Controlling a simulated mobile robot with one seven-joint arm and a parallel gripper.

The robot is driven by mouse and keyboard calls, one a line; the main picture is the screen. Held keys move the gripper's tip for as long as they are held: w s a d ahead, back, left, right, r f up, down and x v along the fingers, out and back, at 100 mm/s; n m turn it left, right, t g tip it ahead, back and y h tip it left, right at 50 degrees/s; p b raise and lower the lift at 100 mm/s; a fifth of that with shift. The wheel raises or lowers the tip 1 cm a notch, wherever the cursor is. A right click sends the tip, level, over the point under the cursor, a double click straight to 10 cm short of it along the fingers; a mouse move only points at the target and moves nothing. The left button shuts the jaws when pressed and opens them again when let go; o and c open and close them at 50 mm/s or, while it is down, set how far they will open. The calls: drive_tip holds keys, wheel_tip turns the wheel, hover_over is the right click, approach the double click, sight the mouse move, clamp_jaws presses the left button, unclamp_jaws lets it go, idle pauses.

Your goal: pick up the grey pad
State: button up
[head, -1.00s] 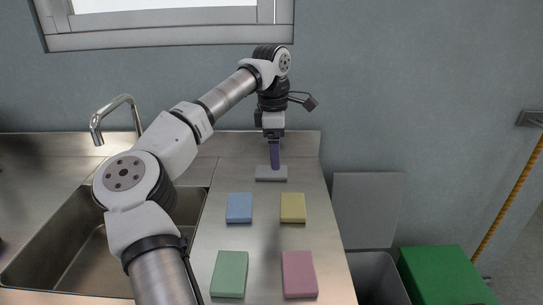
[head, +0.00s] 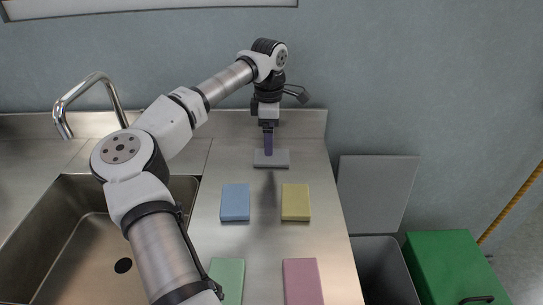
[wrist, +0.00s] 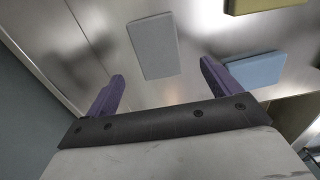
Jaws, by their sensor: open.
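The grey pad (head: 281,158) lies flat on the steel counter, at the far end near the wall. My gripper (head: 268,153) is over it, pointing down, and hides part of it in the head view. In the wrist view my gripper (wrist: 160,84) shows two purple fingers wide apart with nothing between them. There the grey pad (wrist: 154,47) lies beyond the fingertips, in line with the gap between them. The pad appears apart from both fingers.
A blue pad (head: 235,202) and a yellow pad (head: 296,202) lie nearer on the counter, with green (head: 228,278) and pink (head: 303,281) pads in front. A sink (head: 75,250) with a tap (head: 90,90) is left. A grey bin (head: 385,268) and green box (head: 455,262) stand right.

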sight(272, 158)
drive_tip(key=shift+w+f+p, duration=0.15)
drive_tip(key=shift+f+p, duration=0.8)
drive_tip(key=shift+f, duration=2.05)
drive_tip(key=c, duration=1.1)
drive_tip(key=shift+o, duration=0.2)
drive_tip(key=shift+r, duration=0.1)
